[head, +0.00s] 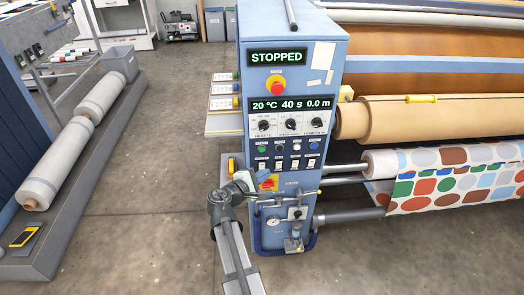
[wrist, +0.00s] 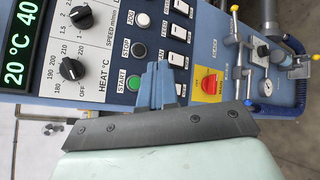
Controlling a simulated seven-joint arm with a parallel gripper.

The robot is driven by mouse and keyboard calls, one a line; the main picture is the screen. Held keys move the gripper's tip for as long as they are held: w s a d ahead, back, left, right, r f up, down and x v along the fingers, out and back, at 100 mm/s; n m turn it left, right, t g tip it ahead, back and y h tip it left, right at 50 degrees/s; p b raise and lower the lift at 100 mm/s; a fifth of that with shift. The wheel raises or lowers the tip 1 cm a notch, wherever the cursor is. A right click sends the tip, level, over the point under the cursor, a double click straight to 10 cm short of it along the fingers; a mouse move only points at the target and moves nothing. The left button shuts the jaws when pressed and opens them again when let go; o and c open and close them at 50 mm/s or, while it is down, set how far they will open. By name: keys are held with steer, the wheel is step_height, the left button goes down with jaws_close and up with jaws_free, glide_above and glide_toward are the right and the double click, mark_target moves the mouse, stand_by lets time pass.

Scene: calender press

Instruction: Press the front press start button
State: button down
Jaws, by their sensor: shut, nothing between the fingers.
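The green START button (head: 262,149) is at the left end of a row of buttons on the blue control cabinet (head: 258,215). In the wrist view the panel appears turned sideways, and the START button (wrist: 133,83) shows beside my fingers. My gripper (wrist: 156,70) is shut and empty, its fingers in front of the panel close to the button. I cannot tell whether they touch the panel. The black STOP button (wrist: 138,49) and white JOG button (wrist: 142,20) lie above START in that view. The display (head: 277,57) reads STOPPED.
A red emergency button (head: 275,85) sits above the readout and dials. A red-and-yellow switch (wrist: 209,85) and a gauge with piping (wrist: 266,87) are near my gripper. Rollers with dotted fabric (head: 440,185) are on the right. Open floor lies left of the cabinet.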

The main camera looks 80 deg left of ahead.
mark_target(262, 149)
steer(key=shift+a, duration=4.3)
steer(key=shift+a, duration=0.15)
steer(key=shift+a, duration=0.25)
